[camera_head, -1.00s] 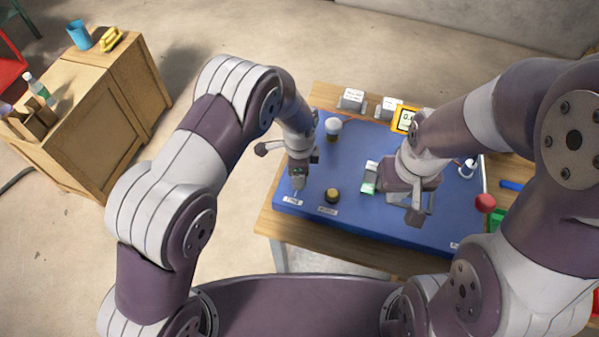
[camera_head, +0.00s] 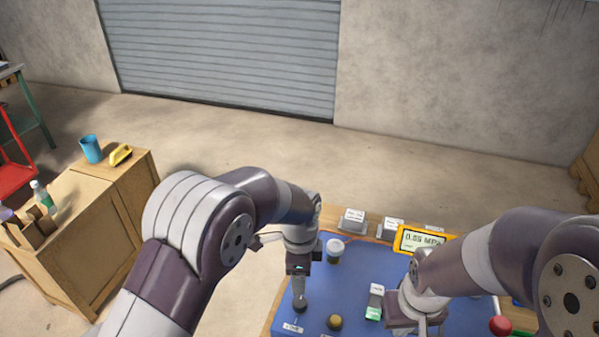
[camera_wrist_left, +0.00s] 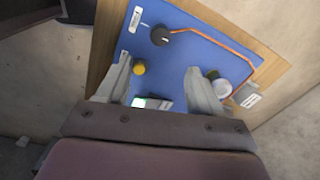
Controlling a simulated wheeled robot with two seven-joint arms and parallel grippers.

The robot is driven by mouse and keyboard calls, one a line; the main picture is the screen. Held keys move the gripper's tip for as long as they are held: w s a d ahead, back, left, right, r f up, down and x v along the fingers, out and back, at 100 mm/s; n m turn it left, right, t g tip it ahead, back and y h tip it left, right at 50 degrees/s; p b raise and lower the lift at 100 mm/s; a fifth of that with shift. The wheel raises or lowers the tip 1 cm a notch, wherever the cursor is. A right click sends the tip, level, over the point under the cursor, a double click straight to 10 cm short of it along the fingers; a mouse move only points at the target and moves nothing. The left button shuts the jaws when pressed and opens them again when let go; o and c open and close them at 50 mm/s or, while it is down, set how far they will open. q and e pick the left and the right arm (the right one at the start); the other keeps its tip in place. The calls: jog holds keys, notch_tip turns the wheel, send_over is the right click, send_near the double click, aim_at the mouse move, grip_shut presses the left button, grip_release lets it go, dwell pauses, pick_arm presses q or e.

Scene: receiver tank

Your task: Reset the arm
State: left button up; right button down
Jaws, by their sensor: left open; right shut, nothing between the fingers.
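The blue panel (camera_head: 350,290) lies on a wooden table. My left gripper (camera_head: 299,268) is above its left part, near a grey upright piece (camera_head: 299,292) with a dark base. In the left wrist view my left gripper (camera_wrist_left: 160,88) is open, its fingers apart and nothing held, above the panel (camera_wrist_left: 190,55). A black round knob (camera_wrist_left: 160,37) and a yellow knob (camera_wrist_left: 138,68) show beyond and between the fingers. My right gripper (camera_head: 421,325) is shut and empty at the panel's right part; its lower end is near the picture's bottom edge.
A yellow gauge (camera_head: 421,239) reading about 0.05 MPa stands at the back. A white-capped jar (camera_head: 335,248), a white-and-green block (camera_head: 375,301) and a red ball knob (camera_head: 501,326) are near the arms. A wooden cabinet (camera_head: 75,235) stands left; floor lies between.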

pick_arm(q)
jog(key=s+a+r+n, duration=0.2)
jog(key=s+a+n, duration=0.5)
jog(key=a+n, duration=0.2)
jog(key=s+a+r+n+t, duration=0.1)
jog(key=s+a+r+n, duration=0.1)
jog(key=s+a+n, duration=0.5)
jog(key=a+n, duration=0.2)
jog(key=shift+s+a+n, duration=0.2)
jog(key=shift+s+n, duration=0.1)
jog(key=shift+s, duration=0.1)
jog(key=shift+s+a+r, duration=0.1)
jog(key=shift+s+r, duration=0.05)
jog(key=shift+s, duration=0.05)
jog(key=shift+w, duration=0.15)
